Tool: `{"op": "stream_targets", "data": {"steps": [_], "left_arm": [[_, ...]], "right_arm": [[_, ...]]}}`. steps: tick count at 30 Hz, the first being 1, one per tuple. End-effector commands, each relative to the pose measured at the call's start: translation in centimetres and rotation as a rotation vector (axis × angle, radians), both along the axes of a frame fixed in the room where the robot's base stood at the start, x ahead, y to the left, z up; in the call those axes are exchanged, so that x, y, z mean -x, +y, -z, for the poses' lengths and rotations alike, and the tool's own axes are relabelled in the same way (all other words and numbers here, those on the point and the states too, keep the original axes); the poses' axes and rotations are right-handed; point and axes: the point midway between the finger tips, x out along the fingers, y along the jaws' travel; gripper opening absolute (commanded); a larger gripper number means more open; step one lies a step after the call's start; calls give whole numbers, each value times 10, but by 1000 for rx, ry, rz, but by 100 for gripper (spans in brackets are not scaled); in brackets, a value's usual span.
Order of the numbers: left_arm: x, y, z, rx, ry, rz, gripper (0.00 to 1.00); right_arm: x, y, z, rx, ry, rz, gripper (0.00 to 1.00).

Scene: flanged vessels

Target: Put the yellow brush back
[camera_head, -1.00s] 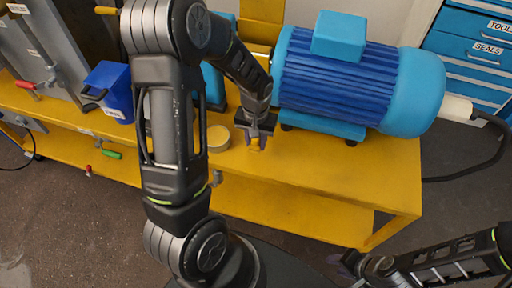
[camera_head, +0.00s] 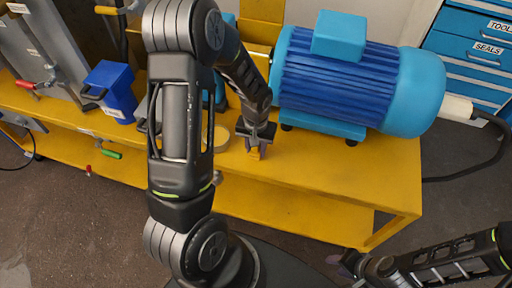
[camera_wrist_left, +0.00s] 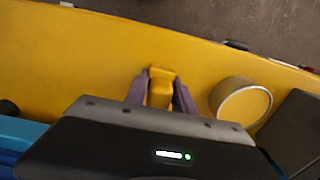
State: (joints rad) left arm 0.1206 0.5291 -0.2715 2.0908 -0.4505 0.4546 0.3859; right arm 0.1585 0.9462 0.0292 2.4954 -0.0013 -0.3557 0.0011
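My left gripper (camera_head: 254,151) points down just above the front part of the yellow bench (camera_head: 330,190), in front of the blue motor. Its purple-grey fingers sit on both sides of a small yellow block-like piece, which I take as the yellow brush (camera_wrist_left: 161,88); in the left wrist view they look closed against it. The rest of the brush is hidden by the gripper. Whether it touches the bench is unclear. My right gripper (camera_head: 348,262) is low at the right, away from the bench; its fingers are too small and dark to read.
The large blue motor (camera_head: 350,80) stands close behind. A blue bin (camera_head: 110,90) is at the left. The bench's right front is clear.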

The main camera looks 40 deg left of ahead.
Motion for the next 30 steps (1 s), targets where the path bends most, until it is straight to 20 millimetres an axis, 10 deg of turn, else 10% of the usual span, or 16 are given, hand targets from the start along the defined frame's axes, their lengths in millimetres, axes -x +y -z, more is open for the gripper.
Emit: {"op": "stream_targets", "data": {"steps": [8,20,30], "left_arm": [[0,0,0,0,0,0,52],[-1,0,-7,-1,-2,0,52],[-1,0,-66,0,-7,0,52]], "right_arm": [[0,0,0,0,0,0,36],[0,0,-3,0,0,0,36],[0,0,-3,0,0,0,36]]}}
